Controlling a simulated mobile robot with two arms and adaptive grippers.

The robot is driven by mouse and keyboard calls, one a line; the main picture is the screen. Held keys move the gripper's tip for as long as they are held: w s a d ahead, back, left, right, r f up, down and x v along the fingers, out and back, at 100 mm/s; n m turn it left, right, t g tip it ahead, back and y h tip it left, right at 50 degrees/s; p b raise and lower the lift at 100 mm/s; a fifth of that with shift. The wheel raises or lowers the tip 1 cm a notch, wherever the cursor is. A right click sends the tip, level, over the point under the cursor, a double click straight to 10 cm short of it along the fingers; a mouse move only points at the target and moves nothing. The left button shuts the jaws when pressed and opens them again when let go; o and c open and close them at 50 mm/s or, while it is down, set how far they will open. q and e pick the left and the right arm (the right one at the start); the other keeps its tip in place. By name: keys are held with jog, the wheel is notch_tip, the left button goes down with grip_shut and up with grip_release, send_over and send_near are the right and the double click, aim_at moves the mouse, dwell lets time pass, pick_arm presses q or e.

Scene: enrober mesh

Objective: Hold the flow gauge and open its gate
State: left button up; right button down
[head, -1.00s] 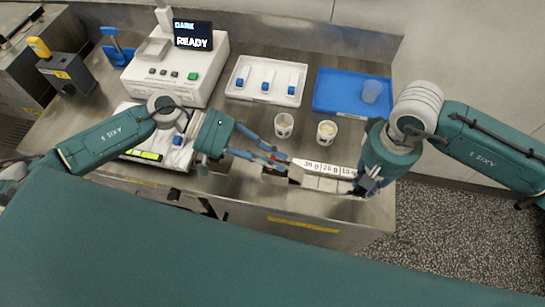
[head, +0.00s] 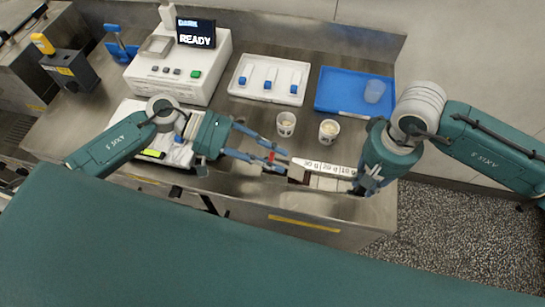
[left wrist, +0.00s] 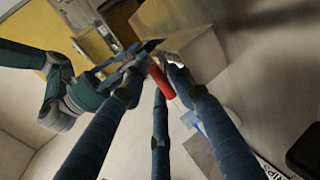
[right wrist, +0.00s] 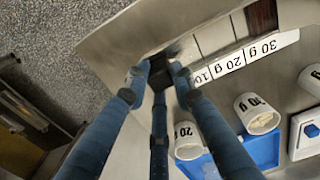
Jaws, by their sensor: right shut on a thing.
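The flow gauge (head: 325,168) is a long narrow piece with a white strip marked 30 g, 20 g and 10 g, over the table's front edge. In the left wrist view the red tab (left wrist: 161,82) lies between the fingertips; contact is unclear.
Two cups, one (head: 286,124) left of the other (head: 329,131), stand behind the gauge. A blue tray (head: 335,105) holds a clear cup (head: 374,91). A white machine (head: 150,82) with a READY display stands at back left.

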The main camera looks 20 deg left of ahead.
pick_arm(q)
jog(key=shift+a+f, duration=0.15)
jog(key=shift+a, duration=0.3)
pick_arm(e)
jog(key=shift+w, duration=0.1)
pick_arm(q)
jog(key=v, duration=0.7)
jog(key=shift+r, duration=0.35)
pick_arm(e)
jog(key=shift+d, duration=0.1)
jog(key=c, duration=1.4)
grip_release()
notch_tip(320, 180, up, 12)
